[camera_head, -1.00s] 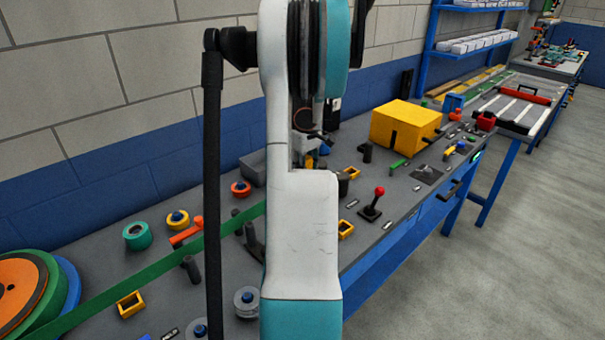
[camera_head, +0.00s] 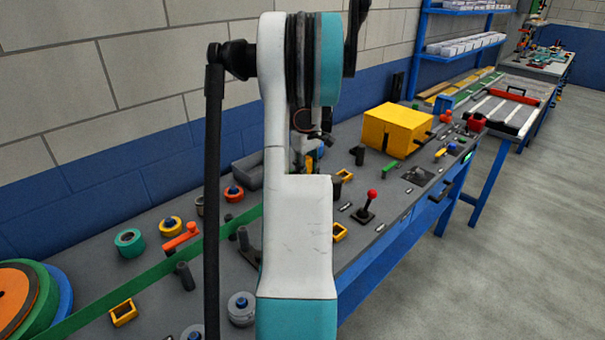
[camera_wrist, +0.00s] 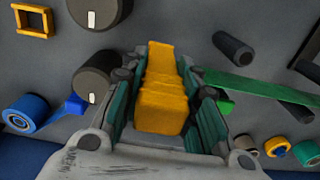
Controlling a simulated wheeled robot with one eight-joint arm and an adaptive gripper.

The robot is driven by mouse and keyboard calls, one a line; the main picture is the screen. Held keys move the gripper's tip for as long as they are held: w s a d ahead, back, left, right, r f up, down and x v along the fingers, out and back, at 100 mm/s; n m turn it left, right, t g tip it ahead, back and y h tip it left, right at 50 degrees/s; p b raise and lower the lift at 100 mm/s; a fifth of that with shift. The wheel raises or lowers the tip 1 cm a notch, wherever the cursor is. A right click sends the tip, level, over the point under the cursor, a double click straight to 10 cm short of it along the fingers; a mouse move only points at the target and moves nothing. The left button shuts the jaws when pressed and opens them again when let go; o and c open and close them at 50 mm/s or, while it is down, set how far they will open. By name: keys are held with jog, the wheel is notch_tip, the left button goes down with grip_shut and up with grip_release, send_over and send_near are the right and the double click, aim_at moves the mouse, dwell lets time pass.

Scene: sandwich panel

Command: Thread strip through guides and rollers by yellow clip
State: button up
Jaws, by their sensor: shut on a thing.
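The yellow clip (camera_wrist: 162,105) is a ribbed block between the two fingers of my gripper (camera_wrist: 165,82), which is shut on it above the grey panel. In the wrist view the green strip (camera_wrist: 262,88) runs from beside the gripper to the right, past dark posts (camera_wrist: 233,47). In the head view the strip (camera_head: 120,287) runs from the large spool (camera_head: 40,285) at lower left, past an upright black post (camera_head: 185,275), and disappears behind my arm. Square yellow guides (camera_head: 123,312) stand on the panel. My arm mostly hides the gripper in the head view.
A yellow box (camera_head: 396,130) and a red-knobbed lever (camera_head: 366,207) stand on the panel right of my arm. Two dark round knobs (camera_wrist: 97,83) and a blue roll (camera_wrist: 25,113) lie left of the gripper. A brick wall borders the back.

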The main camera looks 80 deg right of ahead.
jog(key=s+d, duration=0.3)
jog(key=d, duration=0.2)
jog(key=shift+s+p, duration=0.25)
jog(key=shift+p, duration=0.05)
dwell(0.4)
jog(key=shift+d, duration=0.15)
jog(key=s+d+p, duration=0.1)
jog(key=s+d, duration=0.4)
jog(key=d, duration=0.2)
jog(key=shift+d+p, duration=0.15)
jog(key=shift+p, duration=0.15)
dwell(1.1)
jog(key=s+d+p, duration=0.2)
jog(key=s+d, duration=0.1)
jog(key=d, duration=0.2)
jog(key=shift+s+d, duration=0.25)
jog(key=shift+s, duration=0.1)
dwell(0.7)
jog(key=shift+w+a, duration=0.2)
jog(key=shift+a, duration=0.1)
dwell(0.4)
jog(key=shift+f, duration=0.1)
jog(key=shift+f+b, duration=0.35)
jog(key=shift+f, duration=0.25)
jog(key=shift+r, duration=0.25)
